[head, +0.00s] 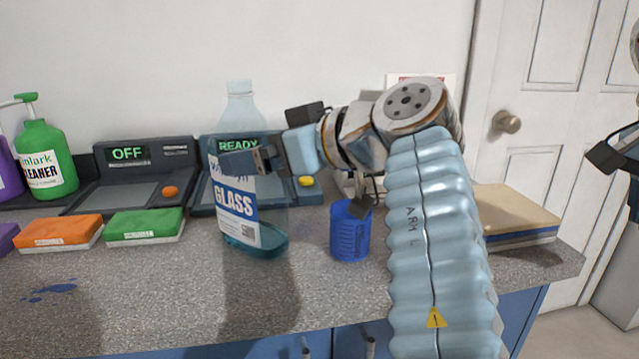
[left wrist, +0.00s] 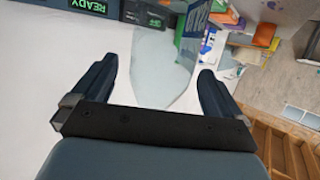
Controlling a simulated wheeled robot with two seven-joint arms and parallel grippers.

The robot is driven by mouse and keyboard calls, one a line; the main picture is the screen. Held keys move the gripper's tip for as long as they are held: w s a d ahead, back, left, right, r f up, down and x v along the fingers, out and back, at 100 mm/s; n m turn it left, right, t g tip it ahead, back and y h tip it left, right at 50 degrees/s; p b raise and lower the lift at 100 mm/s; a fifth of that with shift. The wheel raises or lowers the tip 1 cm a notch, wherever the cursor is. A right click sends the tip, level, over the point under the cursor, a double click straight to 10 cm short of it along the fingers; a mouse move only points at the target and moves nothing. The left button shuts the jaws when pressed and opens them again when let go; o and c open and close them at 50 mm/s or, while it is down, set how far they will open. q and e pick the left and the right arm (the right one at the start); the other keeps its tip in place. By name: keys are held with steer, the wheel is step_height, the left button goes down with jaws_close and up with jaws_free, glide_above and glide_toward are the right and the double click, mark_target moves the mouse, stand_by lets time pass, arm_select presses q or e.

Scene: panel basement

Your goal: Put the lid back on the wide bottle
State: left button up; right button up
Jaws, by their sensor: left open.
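A clear, wide bottle with a GLASS label and teal liquid at its bottom (head: 242,203) stands on the counter, left of centre in the head view. Its narrow neck at the top shows no trigger; I cannot make out a separate lid anywhere. My left gripper (head: 238,160) is level in front of the bottle's upper body, below the neck.
A blue marked cup (head: 350,235) stands right of the bottle. Orange (head: 60,233) and green (head: 146,226) sponges lie left. Two devices reading OFF (head: 128,170) and READY (head: 205,205) stand behind.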

mark_target(247, 81)
arm_select(q)
steer(key=x, duration=0.3)
steer(key=shift+c, duration=0.2)
steer(key=shift+r, duration=0.1)
steer(key=c, duration=1.5)
steer(key=shift+r, duration=0.15)
